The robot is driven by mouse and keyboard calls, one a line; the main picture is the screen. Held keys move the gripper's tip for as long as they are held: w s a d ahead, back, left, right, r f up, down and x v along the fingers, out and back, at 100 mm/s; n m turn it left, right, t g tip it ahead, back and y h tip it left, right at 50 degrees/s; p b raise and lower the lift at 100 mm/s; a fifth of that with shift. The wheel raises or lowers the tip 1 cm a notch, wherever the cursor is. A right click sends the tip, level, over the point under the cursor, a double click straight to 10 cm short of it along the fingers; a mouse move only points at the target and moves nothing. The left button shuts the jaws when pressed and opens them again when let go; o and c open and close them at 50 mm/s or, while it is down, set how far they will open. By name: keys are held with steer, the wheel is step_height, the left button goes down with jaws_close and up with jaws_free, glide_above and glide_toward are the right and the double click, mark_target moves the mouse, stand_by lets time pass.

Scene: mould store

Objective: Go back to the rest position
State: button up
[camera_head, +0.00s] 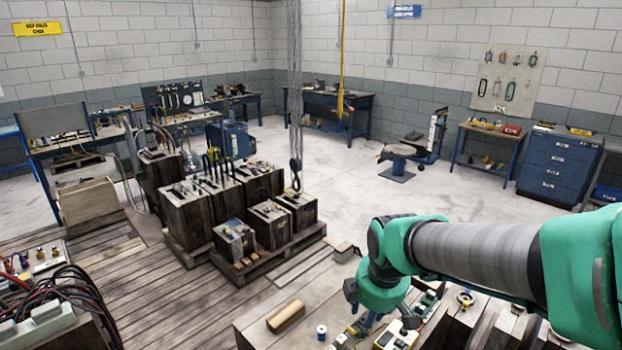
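My green and grey arm reaches in from the right edge of the head view and bends down over the near bench. My gripper (361,325) is at its lower end, just above or among the small items on the bench top. It is small, dark and partly hidden by my wrist, so I cannot tell whether it is open or holds anything. The near bench (262,325) fills the lower middle and right of the view.
On the bench lie a wooden block (286,316), a small spool (321,332) and a yellowish device (397,336). Dark mould blocks stand on a pallet (290,250) behind it, under a hanging chain hook (295,165). Cables (75,290) crowd the lower left.

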steer(key=s+d+r+m+t, duration=0.1)
steer(key=s+d+r+m, duration=0.3)
steer(key=s+m, duration=0.3)
steer(key=s+d+r+m+t, duration=0.1)
steer(key=s+d+r+m, duration=0.3)
steer(key=s, duration=0.7)
step_height(320, 180, up, 2)
steer(key=m, duration=0.3)
steer(key=shift+s+d+m+t+h+b, duration=0.15)
steer(key=shift+s+m+t+h+b, duration=0.15)
steer(key=shift+s+b, duration=0.05)
steer(key=shift+f, duration=0.1)
step_height(320, 180, down, 12)
steer(key=b, duration=1.2)
steer(key=shift+c, duration=0.5)
